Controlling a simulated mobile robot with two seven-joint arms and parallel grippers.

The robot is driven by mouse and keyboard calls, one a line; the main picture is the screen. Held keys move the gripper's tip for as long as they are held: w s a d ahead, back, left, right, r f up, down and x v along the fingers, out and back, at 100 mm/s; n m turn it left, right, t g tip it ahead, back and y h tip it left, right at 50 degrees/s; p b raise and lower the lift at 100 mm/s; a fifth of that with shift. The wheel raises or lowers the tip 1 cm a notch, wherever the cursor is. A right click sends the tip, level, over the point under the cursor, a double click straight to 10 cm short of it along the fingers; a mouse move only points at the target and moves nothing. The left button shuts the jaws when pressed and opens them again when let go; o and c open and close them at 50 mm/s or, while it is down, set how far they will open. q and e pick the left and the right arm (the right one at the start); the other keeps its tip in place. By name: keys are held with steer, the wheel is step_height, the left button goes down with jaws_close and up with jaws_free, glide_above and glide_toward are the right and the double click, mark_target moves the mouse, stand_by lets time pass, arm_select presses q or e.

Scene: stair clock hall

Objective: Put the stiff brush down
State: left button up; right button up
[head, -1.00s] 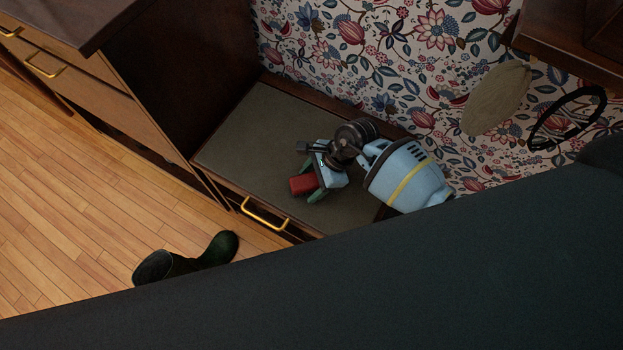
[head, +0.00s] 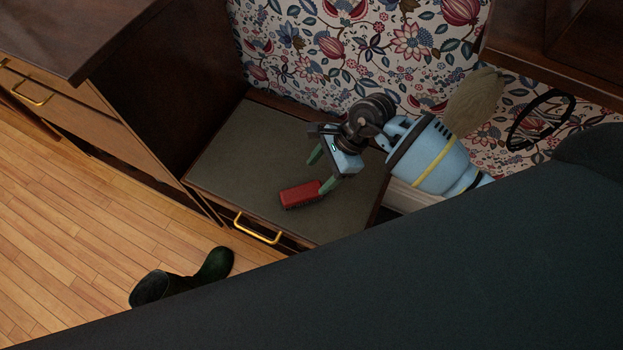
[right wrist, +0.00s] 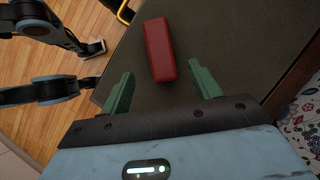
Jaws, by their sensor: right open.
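The stiff brush, seen as a plain red block (head: 302,195), lies on the grey-green top of a low cabinet (head: 240,150), near its front edge. Bristles cannot be made out. My right gripper (head: 320,170) is open, with green fingers, just behind and to the right of the brush. In the right wrist view the red block (right wrist: 159,50) lies beyond the open fingertips (right wrist: 167,83), apart from both. Nothing is held between them.
A brass handle (head: 257,228) is on the cabinet's front. A taller brown cabinet (head: 150,90) stands at left. A dark green boot (head: 185,277) lies on the wooden floor. A beige oval thing (head: 472,102) and a black looped thing (head: 540,120) are by the patterned wall. The cabinet top's left part is clear.

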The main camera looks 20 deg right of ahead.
steer(key=shift+v, duration=0.9)
